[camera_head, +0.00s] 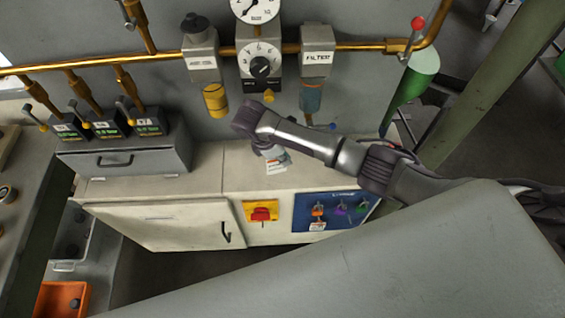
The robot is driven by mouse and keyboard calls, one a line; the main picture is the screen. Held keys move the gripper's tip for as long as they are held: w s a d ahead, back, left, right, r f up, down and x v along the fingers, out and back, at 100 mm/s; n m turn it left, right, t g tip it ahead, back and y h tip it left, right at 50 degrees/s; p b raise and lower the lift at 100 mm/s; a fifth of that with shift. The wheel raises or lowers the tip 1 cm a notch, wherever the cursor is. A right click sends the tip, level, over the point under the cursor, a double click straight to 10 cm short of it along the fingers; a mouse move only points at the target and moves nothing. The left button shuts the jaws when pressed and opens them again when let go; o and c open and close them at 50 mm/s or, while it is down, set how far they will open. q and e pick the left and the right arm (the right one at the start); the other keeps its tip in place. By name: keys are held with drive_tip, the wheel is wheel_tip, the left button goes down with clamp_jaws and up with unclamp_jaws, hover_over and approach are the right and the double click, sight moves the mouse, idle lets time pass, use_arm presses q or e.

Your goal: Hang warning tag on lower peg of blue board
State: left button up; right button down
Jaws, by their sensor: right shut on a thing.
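The blue board (300,201) is on the front of the light cabinet, at the lower middle right. An orange, a purple (341,209) and a green item (362,206) hang on it in a row. A small white tag (317,227) shows below the orange item. The lower peg cannot be made out. My right gripper (272,155) points down above the cabinet top, up and left of the board. It is shut on a small white tag with red marks, the warning tag (277,167), held apart from the board. The fingertips are small and partly hidden. My left gripper is out of view.
A red rotary switch on a yellow plate (262,211) sits left of the board. Brass pipes, a gauge (255,8) and filter units line the wall behind. A grey box with displays (125,158) stands on the left. A large grey surface (400,270) fills the lower right.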

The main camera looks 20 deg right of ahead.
drive_tip(key=shift+w+a+f+p, duration=0.1)
drive_tip(key=shift+f+p, duration=0.15)
drive_tip(key=shift+f, duration=0.4)
drive_tip(key=shift+w+f+p, duration=0.15)
drive_tip(key=shift+f+p, duration=0.05)
drive_tip(key=shift+f, duration=0.4)
drive_tip(key=shift+w+a+f+p, duration=0.1)
drive_tip(key=shift+f+p, duration=0.15)
drive_tip(key=shift+f, duration=0.55)
drive_tip(key=shift+d+f, duration=0.1)
drive_tip(key=c, duration=1.3)
unclamp_jaws()
drive_tip(key=shift+f+b, duration=0.15)
drive_tip(key=shift+b, duration=0.25)
drive_tip(key=shift+r, duration=0.2)
drive_tip(key=b+v, duration=0.1)
drive_tip(key=v, duration=0.6)
drive_tip(key=shift+r+b, duration=0.2)
drive_tip(key=shift+b, duration=0.2)
